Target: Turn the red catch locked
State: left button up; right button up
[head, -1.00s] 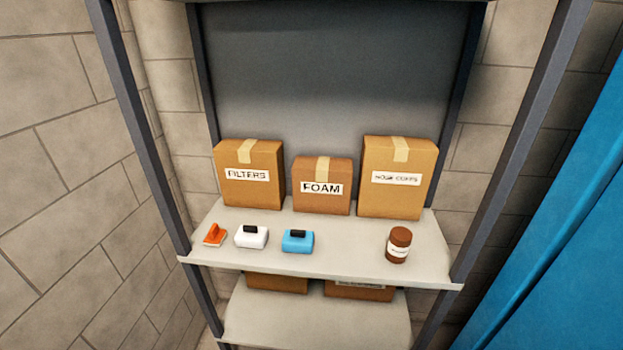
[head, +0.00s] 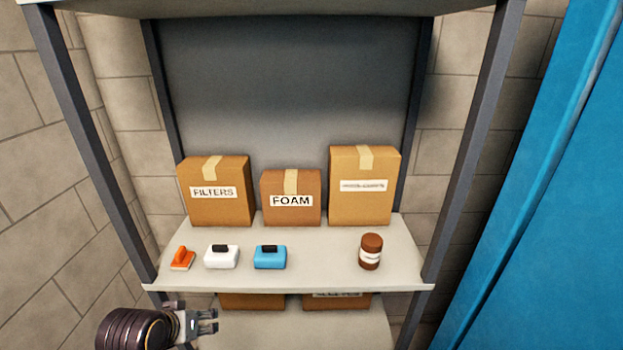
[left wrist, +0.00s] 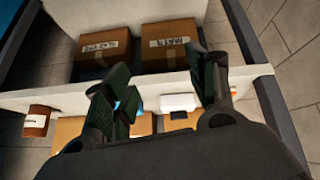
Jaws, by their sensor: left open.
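I see no red catch that I can make out in either view. The nearest in colour is a small orange-red item (head: 182,258) with an upright grip at the left end of the shelf (head: 290,278). My left gripper (head: 213,321) is in front of and below the shelf's front edge at the lower left, open and empty, touching nothing that I can see. In the left wrist view its two fingers (left wrist: 162,88) stand wide apart, with the shelf edge beyond them. My right gripper is not in view.
A white case (head: 221,257), a blue case (head: 270,257) and a brown jar (head: 371,251) stand along the shelf front. Cartons labelled FILTERS (head: 214,208) and FOAM (head: 291,213) stand behind, beside a taller carton (head: 363,203). Dark posts flank the shelf. A blue surface (head: 545,220) is at right.

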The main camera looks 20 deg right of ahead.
pick_arm(q)
jog(key=w+d+r+t+h, duration=0.1)
jog(key=w+d+r+t, duration=0.3)
jog(key=r, duration=0.9)
jog(key=w+d+r+m+g+h, duration=0.1)
jog(key=w+d+r, duration=0.35)
jog(key=r, duration=0.75)
jog(key=w+d+r+t+h, duration=0.1)
jog(key=w+d+r+t, duration=0.1)
jog(key=d+r, duration=0.8)
jog(key=s+d+r+t, duration=0.2)
jog(key=s+r, duration=0.4)
jog(key=r, duration=0.6)
jog(key=s+d+r+t, duration=0.2)
jog(key=s+r, duration=0.4)
jog(key=r, duration=0.7)
jog(key=s+d+r+t, duration=0.1)
jog(key=s+d+r, duration=0.2)
jog(key=s+r, duration=0.4)
notch_tip(320, 180, up, 6)
jog(key=shift+f+m+t, duration=0.25)
jog(key=shift+m+t, duration=0.15)
jog(key=shift+w+d, duration=0.1)
jog(key=p+x, duration=0.5)
jog(key=x, duration=0.8)
jog(key=shift+w, duration=0.25)
jog(key=shift+f, duration=0.1)
jog(key=shift+c, duration=0.5)
